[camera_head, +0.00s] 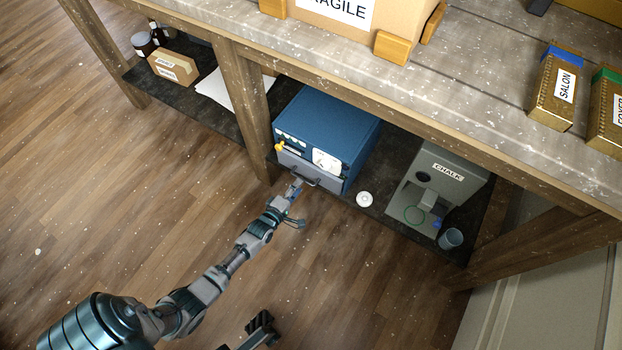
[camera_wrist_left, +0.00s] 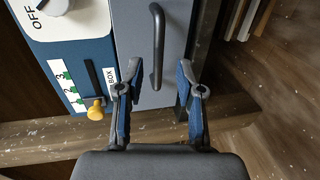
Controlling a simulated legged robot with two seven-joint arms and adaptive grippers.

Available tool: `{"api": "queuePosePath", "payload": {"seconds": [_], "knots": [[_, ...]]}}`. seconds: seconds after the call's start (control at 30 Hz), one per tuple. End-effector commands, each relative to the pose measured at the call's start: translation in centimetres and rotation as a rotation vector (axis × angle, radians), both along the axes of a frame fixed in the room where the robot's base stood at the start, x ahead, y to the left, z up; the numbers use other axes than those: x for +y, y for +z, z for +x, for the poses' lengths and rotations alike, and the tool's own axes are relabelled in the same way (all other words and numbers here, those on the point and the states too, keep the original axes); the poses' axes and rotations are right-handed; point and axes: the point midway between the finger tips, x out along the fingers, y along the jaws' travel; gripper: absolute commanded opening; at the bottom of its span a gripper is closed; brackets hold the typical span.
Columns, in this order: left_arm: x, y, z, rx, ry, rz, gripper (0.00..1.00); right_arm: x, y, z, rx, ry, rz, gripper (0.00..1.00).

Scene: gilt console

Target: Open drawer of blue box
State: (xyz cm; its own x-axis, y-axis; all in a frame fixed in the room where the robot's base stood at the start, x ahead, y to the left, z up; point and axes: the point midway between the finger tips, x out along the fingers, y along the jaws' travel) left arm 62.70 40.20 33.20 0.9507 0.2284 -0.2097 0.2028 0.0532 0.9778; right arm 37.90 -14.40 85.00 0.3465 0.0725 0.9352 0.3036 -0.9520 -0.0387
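The blue box (camera_head: 335,118) stands on the lower shelf under the console, with its front facing me. Its grey drawer (camera_head: 313,172) is at the bottom of the front and looks closed. The dark drawer handle (camera_wrist_left: 157,45) shows in the left wrist view, ahead of the fingers. My left gripper (camera_head: 298,186) is at the drawer front; in the left wrist view (camera_wrist_left: 158,82) its two fingers are apart, on either side of the line of the handle, with nothing clearly gripped.
The box front has a yellow lever (camera_wrist_left: 96,110) and a white OFF dial panel (camera_head: 326,161). A white round item (camera_head: 364,199), a grey chalk box (camera_head: 446,178) and a cup (camera_head: 451,238) are to the right. A wooden post (camera_head: 247,110) stands close on the left.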

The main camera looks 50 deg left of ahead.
Motion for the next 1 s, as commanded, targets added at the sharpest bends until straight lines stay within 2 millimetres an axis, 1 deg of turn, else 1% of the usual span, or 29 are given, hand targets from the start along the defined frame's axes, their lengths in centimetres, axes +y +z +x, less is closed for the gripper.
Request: {"api": "queuePosePath", "payload": {"seconds": [0.03,0.1,0.2,0.3,0.43,0.63,0.67,0.7,0.8,1.0], "knots": [[0.3,-1.1,0.7,0.009,0.000,0.001,0.37,0.1,-0.6,0.3,-0.007,0.000,0.000,0.40],[0.6,-1.2,1.9,0.008,0.000,0.002,0.37,0.2,-0.4,0.4,-0.026,0.001,0.000,0.40],[0.8,-1.3,3.2,0.006,-0.001,0.002,0.37,0.3,-0.1,0.5,-0.046,0.002,-0.001,0.40],[1.0,-1.2,4.0,0.003,0.000,0.001,0.37,0.3,0.1,0.5,-0.061,0.002,-0.001,0.40],[1.1,-1.0,4.4,0.001,0.000,0.002,0.37,0.3,0.4,0.5,-0.070,0.001,-0.001,0.40],[1.1,-0.8,4.5,-0.001,0.000,0.002,0.37,0.3,0.3,0.7,-0.069,0.002,-0.001,0.40],[1.1,-0.8,4.5,-0.001,0.000,0.002,0.32,0.4,0.3,0.8,-0.067,0.002,-0.002,0.40],[1.1,-0.9,4.5,-0.001,0.000,0.002,0.22,0.4,0.3,0.8,-0.067,0.002,-0.002,0.40],[1.1,-0.9,4.4,-0.001,0.000,0.002,0.00,0.4,0.3,0.8,-0.067,0.002,-0.002,0.40],[1.1,-1.0,4.4,0.001,0.000,0.001,0.00,0.4,0.3,0.8,-0.068,0.002,-0.001,0.40]]}}
